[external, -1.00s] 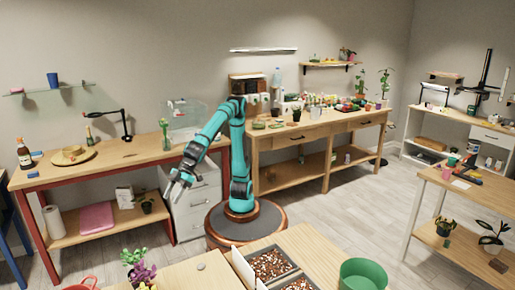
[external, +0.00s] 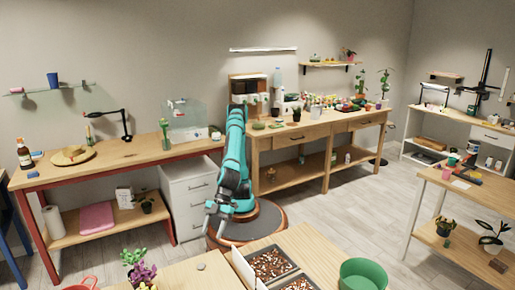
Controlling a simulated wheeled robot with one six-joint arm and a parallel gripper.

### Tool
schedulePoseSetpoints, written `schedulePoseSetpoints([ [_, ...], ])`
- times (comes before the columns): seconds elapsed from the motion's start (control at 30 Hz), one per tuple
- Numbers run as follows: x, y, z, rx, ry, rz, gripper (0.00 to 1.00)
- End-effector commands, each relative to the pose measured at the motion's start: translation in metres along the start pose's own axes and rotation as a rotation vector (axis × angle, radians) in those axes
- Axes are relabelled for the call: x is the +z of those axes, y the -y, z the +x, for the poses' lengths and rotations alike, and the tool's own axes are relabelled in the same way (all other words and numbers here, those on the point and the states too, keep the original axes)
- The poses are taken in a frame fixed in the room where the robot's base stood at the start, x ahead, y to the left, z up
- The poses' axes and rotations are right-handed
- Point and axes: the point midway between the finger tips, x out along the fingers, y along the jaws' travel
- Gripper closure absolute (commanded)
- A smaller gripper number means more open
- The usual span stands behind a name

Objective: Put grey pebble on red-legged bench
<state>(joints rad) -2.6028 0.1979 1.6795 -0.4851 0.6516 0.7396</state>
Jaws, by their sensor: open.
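A small grey, roundish thing (external: 201,266), which looks like the grey pebble, lies on the near wooden table (external: 188,278). The red-legged bench (external: 135,160) stands along the left wall, with a wooden top and a lower shelf. My gripper (external: 212,226) hangs low in front of my base, on the far side of the near table and beyond the pebble. It is open, and nothing shows between its fingers. It is small in the picture, so its height above the table edge is hard to judge.
On the near table, a flowering plant (external: 142,274) stands left of the pebble. Trays of brown pellets (external: 270,264) and a green pot (external: 362,274) stand to its right. The red-legged bench holds a hat (external: 73,156), a bottle (external: 24,155) and a lamp; its top middle is clear.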

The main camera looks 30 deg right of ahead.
Motion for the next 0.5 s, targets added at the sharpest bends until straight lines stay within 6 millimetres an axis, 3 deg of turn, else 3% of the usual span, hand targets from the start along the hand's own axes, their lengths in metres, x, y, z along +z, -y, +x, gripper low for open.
schedulePoseSetpoints([
  [0.23,0.000,0.000,0.044,0.002,0.002,-0.001,0.48],
  [0.5,0.000,0.000,0.067,0.001,0.000,0.000,0.48],
])
